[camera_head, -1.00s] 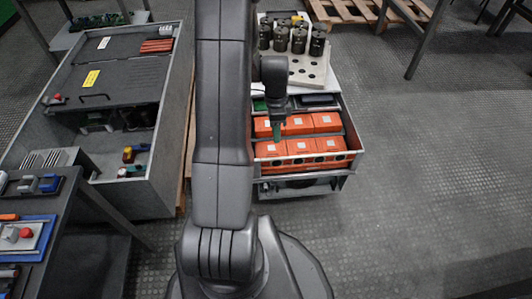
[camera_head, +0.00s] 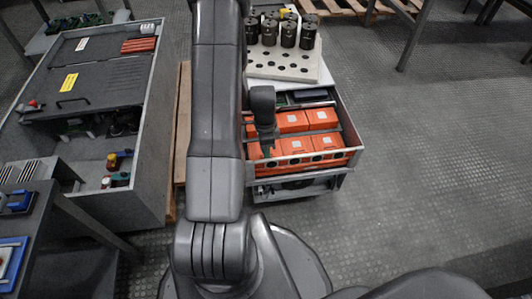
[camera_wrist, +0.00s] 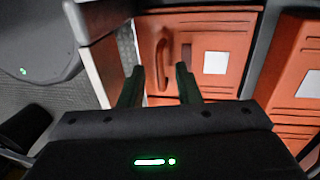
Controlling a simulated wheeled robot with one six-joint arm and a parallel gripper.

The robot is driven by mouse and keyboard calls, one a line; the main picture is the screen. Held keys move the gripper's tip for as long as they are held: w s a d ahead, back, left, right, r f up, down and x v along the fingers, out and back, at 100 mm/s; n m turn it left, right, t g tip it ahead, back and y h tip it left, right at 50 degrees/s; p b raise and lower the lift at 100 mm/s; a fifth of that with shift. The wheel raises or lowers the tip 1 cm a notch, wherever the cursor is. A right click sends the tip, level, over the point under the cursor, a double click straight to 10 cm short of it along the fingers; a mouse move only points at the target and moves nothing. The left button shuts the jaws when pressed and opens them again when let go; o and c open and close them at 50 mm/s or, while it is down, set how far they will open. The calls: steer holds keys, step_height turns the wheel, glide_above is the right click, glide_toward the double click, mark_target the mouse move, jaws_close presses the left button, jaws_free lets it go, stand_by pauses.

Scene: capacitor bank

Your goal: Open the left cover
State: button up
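Several orange boxes with white labels (camera_head: 292,121) stand in rows in an open grey-framed unit in the head view. Their left side is partly hidden by my arm. My gripper (camera_head: 266,145) points down over the front left of these boxes. In the wrist view, an orange panel (camera_wrist: 205,30) with an upright orange handle (camera_wrist: 163,58) and a white label lies just beyond my gripper (camera_wrist: 160,82). The two dark fingers are apart, with the handle lying ahead between them and no visible grip on it. I cannot tell which panel is the left cover.
A perforated light plate (camera_head: 285,67) with black cylinders stands behind the orange boxes. A large grey cabinet (camera_head: 150,130) with a dark handled lid (camera_head: 70,88) stands at left. A bench (camera_head: 75,245) is at lower left.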

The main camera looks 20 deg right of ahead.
steer(key=shift+c, duration=0.2)
jaws_close()
steer(key=shift+r, duration=0.1)
